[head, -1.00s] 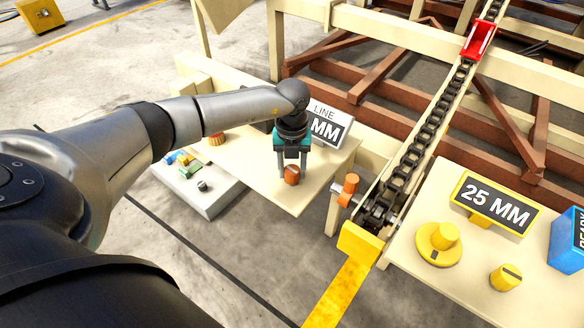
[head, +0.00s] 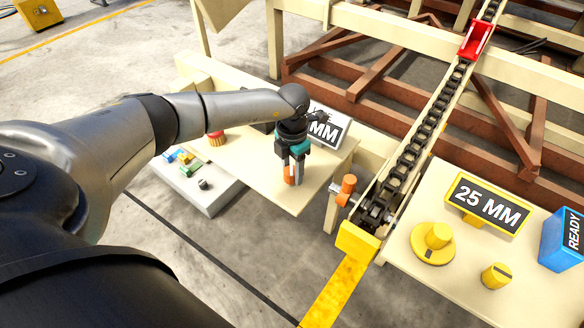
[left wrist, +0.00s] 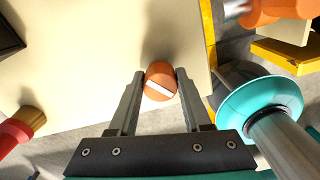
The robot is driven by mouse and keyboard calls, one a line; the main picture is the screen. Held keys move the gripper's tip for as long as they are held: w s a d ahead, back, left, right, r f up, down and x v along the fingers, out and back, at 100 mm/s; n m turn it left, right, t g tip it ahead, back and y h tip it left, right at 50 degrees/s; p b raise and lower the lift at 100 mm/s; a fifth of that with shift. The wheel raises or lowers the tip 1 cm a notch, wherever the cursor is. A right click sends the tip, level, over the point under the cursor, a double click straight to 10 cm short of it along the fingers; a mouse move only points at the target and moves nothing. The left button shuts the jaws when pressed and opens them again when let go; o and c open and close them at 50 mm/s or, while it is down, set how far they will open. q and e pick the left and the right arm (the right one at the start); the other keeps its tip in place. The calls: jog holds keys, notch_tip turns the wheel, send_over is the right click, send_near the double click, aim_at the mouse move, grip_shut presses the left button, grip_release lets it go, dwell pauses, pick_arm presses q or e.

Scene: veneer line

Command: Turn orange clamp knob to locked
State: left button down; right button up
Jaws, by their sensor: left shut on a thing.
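The orange clamp knob (left wrist: 160,83) is a small round knob with a white stripe across its face. My right gripper is not in view.
A thickness sign (head: 326,128) stands behind the gripper. A red button (head: 216,135) is left of it. An orange-handled part (head: 348,184) and a chain conveyor (head: 420,140) lie to the right. Further right are yellow knobs (head: 438,236), a 25 MM sign (head: 487,203) and a blue READY box (head: 561,240).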

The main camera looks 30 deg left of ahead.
pick_arm(q)
jog(key=m, duration=0.5)
jog(key=shift+d+r+m, duration=0.1)
jog(key=shift+m, duration=1.1)
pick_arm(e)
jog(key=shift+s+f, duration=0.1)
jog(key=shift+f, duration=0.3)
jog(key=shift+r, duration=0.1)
pick_arm(q)
jog(key=shift+c, duration=1.7)
grip_release()
